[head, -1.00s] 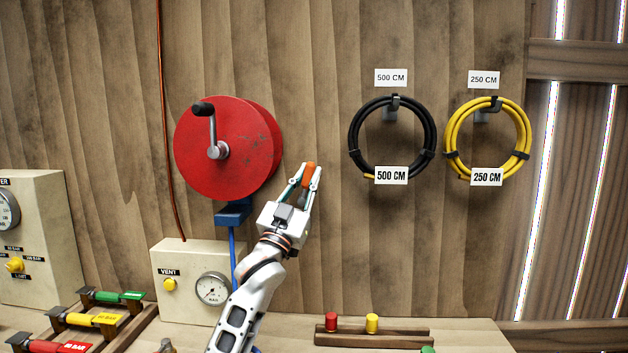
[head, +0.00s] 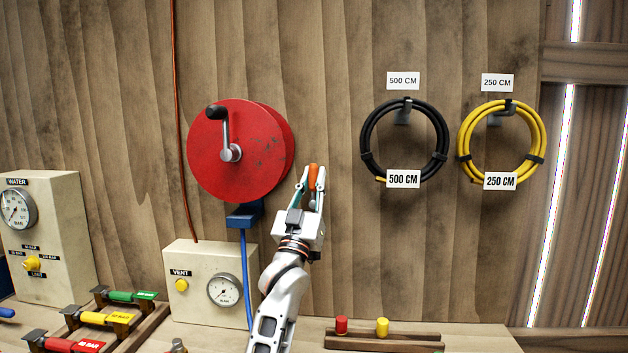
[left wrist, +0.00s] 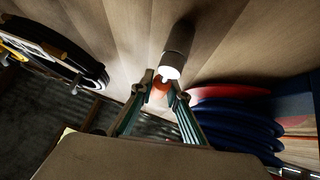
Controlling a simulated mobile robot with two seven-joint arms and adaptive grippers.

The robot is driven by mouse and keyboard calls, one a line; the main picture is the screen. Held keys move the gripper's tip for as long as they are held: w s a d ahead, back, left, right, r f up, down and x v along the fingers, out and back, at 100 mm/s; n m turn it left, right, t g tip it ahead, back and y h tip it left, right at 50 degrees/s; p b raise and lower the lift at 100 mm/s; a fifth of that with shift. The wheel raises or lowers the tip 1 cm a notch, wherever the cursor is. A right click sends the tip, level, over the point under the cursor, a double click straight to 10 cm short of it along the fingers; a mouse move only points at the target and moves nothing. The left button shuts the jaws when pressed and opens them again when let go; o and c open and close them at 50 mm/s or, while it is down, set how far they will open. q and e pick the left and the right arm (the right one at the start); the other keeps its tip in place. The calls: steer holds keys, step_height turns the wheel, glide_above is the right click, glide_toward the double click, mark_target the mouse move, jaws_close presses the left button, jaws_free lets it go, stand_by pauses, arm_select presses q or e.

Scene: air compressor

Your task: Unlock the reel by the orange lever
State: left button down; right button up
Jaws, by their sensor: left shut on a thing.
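The red reel (head: 240,165) with its black-knobbed crank (head: 218,113) is on the wooden wall in the head view. The orange lever (head: 313,172) stands nearly upright to the right of the reel. My left gripper (head: 312,181) reaches up from below and is shut on the lever, with a finger on each side. In the left wrist view, the fingertips (left wrist: 162,80) close around the orange lever (left wrist: 160,90), beside a grey cylinder (left wrist: 178,50) with a bright end. The reel's red edge and blue hose coils (left wrist: 225,115) show at right. My right gripper is out of view.
Below the reel are a blue bracket (head: 243,215), a blue hose (head: 246,270) and the VENT box (head: 205,300). A black hose coil (head: 437,140) and a yellow one (head: 540,130) hang at right. The wall between lever and black coil is bare.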

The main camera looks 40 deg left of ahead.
arm_select(q)
steer(key=c, duration=1.9)
jaws_free()
steer(key=v, duration=1.2)
steer(key=shift+f, duration=0.15)
